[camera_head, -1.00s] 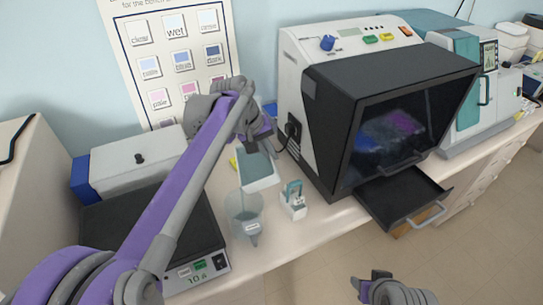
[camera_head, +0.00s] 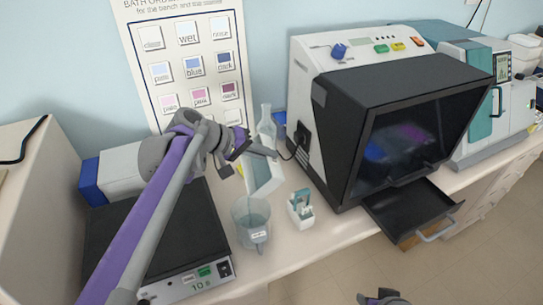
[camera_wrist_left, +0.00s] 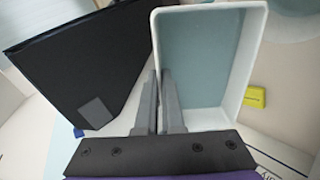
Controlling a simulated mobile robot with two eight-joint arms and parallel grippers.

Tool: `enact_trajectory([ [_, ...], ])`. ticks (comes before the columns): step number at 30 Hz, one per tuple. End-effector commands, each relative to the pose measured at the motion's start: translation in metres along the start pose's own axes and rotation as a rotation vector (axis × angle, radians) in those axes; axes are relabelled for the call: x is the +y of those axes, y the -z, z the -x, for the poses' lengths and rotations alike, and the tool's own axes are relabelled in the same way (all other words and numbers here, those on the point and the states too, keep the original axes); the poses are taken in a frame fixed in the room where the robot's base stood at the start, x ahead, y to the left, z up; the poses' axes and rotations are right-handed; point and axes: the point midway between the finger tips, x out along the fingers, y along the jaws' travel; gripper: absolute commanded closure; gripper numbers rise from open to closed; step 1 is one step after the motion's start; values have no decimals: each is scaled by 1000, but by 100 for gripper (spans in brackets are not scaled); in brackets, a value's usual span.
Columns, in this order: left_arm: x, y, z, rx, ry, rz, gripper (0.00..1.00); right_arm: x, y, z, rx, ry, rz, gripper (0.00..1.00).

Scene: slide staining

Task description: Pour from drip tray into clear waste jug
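The drip tray (camera_head: 264,178) is a white, shallow rectangular tray with a blue-grey inside. In the head view it is behind the clear waste jug, tilted, with its lower end close to the jug's rim. My left gripper (camera_head: 262,150) is shut on one side wall of the tray. The left wrist view shows the fingers (camera_wrist_left: 162,100) closed at the wall of the drip tray (camera_wrist_left: 258,50). The clear waste jug (camera_head: 249,222) stands upright on the bench and carries a small label. No stream shows between them. My right gripper (camera_head: 380,298) is only partly visible at the bottom edge.
A small white holder with a teal part (camera_head: 300,208) stands right of the jug. A clear flask (camera_head: 266,122) stands behind the tray. A dark-topped device (camera_head: 195,240) is left, and a black-fronted machine (camera_head: 400,110) with an open drawer (camera_head: 410,208) is right.

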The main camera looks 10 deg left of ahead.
Motion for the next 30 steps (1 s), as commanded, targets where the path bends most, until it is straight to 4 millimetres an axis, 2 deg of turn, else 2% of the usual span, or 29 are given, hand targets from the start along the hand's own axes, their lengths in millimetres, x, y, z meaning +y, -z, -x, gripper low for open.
enact_trajectory([
  [13,-11,-2,20,61,-222,3,100,0,-16,-11,-16,0,0,50],
  [23,-1,0,12,33,-127,-4,100,0,-1,-1,-1,0,0,50],
  [30,-3,-1,9,28,-102,-1,100,0,-1,0,-1,0,0,50],
])
